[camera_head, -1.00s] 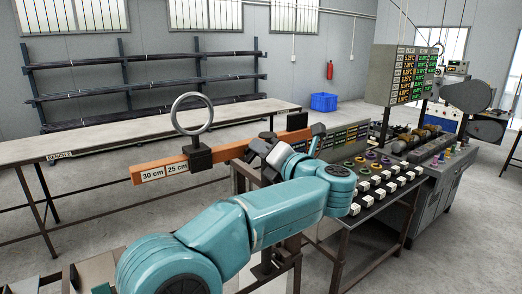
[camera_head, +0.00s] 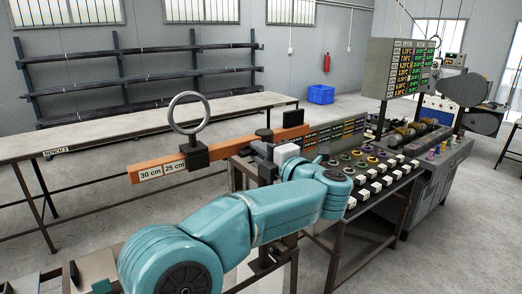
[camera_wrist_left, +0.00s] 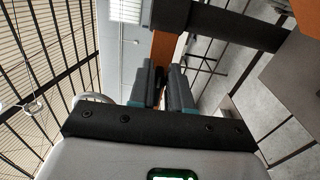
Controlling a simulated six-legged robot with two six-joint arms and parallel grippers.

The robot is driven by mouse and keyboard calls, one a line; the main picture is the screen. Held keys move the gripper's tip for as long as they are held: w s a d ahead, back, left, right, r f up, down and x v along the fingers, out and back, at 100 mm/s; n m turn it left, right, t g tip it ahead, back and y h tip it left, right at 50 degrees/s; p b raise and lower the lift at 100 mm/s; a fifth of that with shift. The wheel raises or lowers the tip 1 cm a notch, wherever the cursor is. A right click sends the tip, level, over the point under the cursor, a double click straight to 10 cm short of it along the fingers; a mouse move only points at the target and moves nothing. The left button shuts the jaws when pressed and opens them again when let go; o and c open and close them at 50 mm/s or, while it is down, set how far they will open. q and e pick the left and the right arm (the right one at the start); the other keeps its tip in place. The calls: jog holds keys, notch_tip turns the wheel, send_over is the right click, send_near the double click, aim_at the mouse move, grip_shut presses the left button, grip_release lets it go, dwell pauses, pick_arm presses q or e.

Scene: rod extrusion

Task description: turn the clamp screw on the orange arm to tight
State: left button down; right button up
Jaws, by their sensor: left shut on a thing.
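The orange arm (camera_head: 158,172) reaches across the middle of the head view, with labels "30 cm" and "25 cm". A black block (camera_head: 195,157) with an upright grey ring sits on it. My left gripper (camera_head: 262,152) is at the arm's right part, beside a dark upright piece (camera_head: 264,134). In the left wrist view the two fingers (camera_wrist_left: 160,88) are close together, with a narrow dark thing between them, probably the clamp screw. The orange arm (camera_wrist_left: 163,52) shows just beyond. The screw is mostly hidden, so how tight it is cannot be told. My right gripper is out of view.
A table (camera_head: 352,213) with coloured rings and white blocks stands right of my arm. A long bench (camera_head: 90,146) stands behind the orange arm. A display board (camera_head: 412,68) rises at the right. Open floor lies around the blue crate (camera_head: 321,94).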

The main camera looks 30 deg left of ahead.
pick_arm(q)
jog(key=shift+f, duration=0.25)
jog(key=c, duration=1.2)
grip_release()
jog(key=shift+s, duration=0.1)
jog(key=shift+s+r, duration=0.1)
jog(key=shift+r, duration=0.1)
jog(key=b+v, duration=0.5)
jog(key=v, duration=1.1)
jog(key=shift+d, duration=0.1)
